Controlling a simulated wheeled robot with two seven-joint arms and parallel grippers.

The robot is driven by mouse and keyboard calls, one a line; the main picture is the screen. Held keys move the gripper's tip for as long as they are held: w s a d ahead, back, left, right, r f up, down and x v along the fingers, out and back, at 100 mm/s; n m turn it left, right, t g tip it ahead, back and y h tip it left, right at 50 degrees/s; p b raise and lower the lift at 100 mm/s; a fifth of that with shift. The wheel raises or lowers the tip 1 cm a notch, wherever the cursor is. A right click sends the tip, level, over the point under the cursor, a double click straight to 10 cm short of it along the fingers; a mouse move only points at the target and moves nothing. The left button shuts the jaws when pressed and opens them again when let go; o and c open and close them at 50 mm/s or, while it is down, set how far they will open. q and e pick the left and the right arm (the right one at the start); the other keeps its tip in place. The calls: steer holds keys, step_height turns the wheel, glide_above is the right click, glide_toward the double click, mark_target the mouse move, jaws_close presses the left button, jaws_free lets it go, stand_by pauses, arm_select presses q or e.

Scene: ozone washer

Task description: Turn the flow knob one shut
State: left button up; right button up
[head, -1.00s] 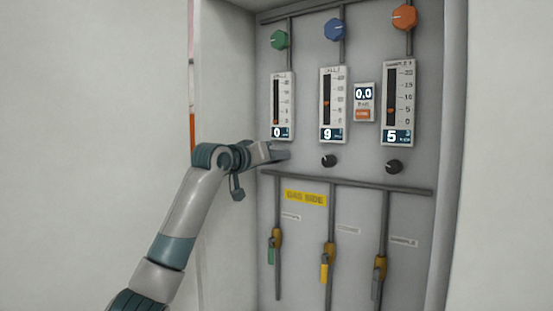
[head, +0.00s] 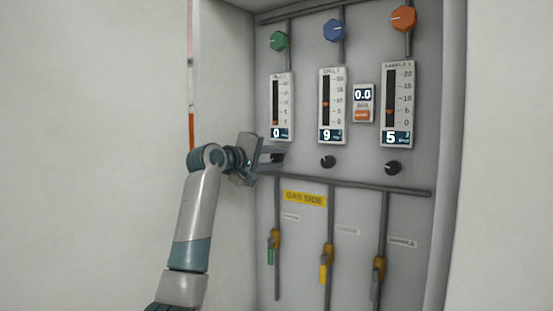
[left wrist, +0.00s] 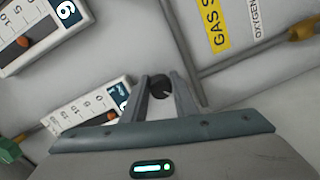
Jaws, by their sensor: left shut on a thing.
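Flow knob one is a small black knob (left wrist: 158,86) under the leftmost flow meter (head: 281,107). In the left wrist view it sits between the two fingers of my left gripper (left wrist: 160,88), which is shut on it. My right gripper is not in view.
Two more black knobs, a middle one (head: 328,162) and a right one (head: 393,168), sit under meters reading 9 and 5. Green (head: 279,41), blue (head: 334,30) and orange (head: 404,18) knobs are above. A horizontal pipe (head: 345,184) runs below; the cabinet wall is close left.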

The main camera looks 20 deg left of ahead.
arm_select(q)
steer(key=shift+n, duration=0.6)
steer(key=o, duration=1)
steer(key=shift+a, duration=0.1)
